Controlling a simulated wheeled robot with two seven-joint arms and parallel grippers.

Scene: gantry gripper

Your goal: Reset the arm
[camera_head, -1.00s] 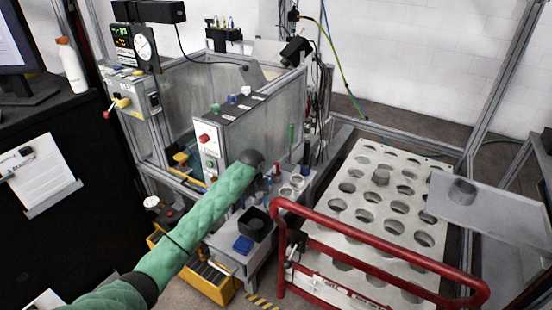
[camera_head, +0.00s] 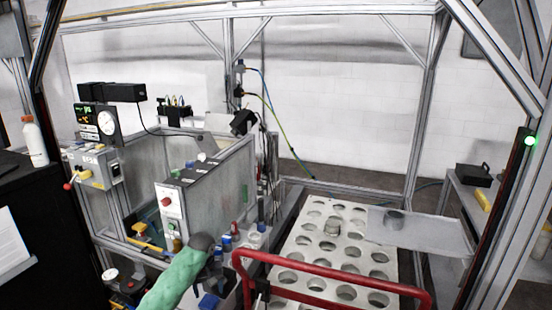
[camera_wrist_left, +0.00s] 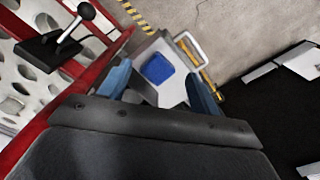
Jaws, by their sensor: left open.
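My left arm in its green sleeve (camera_head: 172,282) comes in from the bottom of the head view and ends in a dark wrist near the small bench beside the gantry cell. In the left wrist view my left gripper (camera_wrist_left: 160,88) is open, its two blue fingers wide apart with nothing between them. Beyond the fingers, a blue square item (camera_wrist_left: 157,68) lies on a light grey surface below, apart from the gripper. The gripper's fingers cannot be made out clearly in the head view. My right gripper is not in view.
A red rail (camera_head: 330,262) stands right of the arm, before a white plate with round holes (camera_head: 318,230). A control box with buttons (camera_head: 172,215) stands close behind the wrist. A grey tray (camera_head: 440,233) is at the right. A black lever (camera_wrist_left: 85,12) shows in the wrist view.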

